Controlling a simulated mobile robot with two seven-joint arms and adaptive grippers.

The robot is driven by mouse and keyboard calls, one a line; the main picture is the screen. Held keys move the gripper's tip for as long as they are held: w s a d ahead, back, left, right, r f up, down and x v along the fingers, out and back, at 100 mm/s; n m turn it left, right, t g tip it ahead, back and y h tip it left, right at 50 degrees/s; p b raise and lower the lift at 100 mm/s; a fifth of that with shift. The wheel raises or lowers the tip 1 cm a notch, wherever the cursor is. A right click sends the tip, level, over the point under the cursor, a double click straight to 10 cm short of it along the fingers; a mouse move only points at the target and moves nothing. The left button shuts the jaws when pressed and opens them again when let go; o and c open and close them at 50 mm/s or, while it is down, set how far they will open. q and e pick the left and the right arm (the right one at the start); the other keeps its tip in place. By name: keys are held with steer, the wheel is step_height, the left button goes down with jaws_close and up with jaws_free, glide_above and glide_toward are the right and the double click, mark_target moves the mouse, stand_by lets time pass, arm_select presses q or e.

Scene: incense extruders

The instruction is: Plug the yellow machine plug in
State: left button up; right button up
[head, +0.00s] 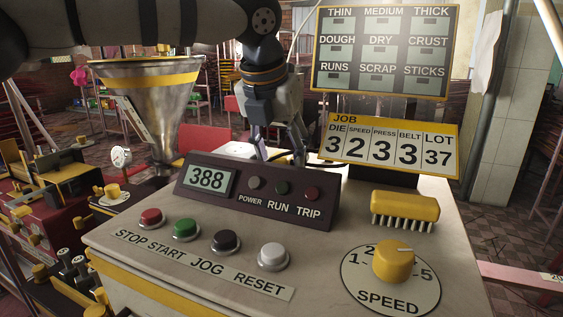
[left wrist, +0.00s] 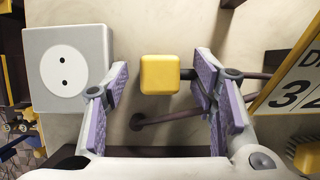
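The yellow plug (left wrist: 160,74) shows in the left wrist view as a small block with a dark cable on its right side. My left gripper (left wrist: 158,92) is open; its purple pads stand to either side of the plug with gaps, not touching it. The socket, a grey box with a round white two-hole face (left wrist: 64,71), is left of the plug, outside the fingers. My right gripper is in neither view.
The display panel (head: 258,192) stands on the machine's top, with buttons and a speed knob (head: 393,260) in front. A yellow comb-like piece (head: 405,210) lies at right. The yellow-framed job sign (head: 393,145) stands close right of my gripper, the steel hopper (head: 150,100) at left.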

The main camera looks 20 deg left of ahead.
mark_target(284, 152)
arm_select(q)
steer(key=c, duration=0.9)
steer(key=shift+c, duration=0.2)
steer(key=shift+r, duration=0.3)
step_height(284, 152, up, 3)
steer(key=shift+f, duration=0.15)
steer(key=s+d+r, duration=0.7)
steer(key=s+r, duration=0.2)
steer(key=s, duration=0.2)
steer(key=shift+s+d+r, duration=0.35)
steer(key=shift+d, duration=0.05)
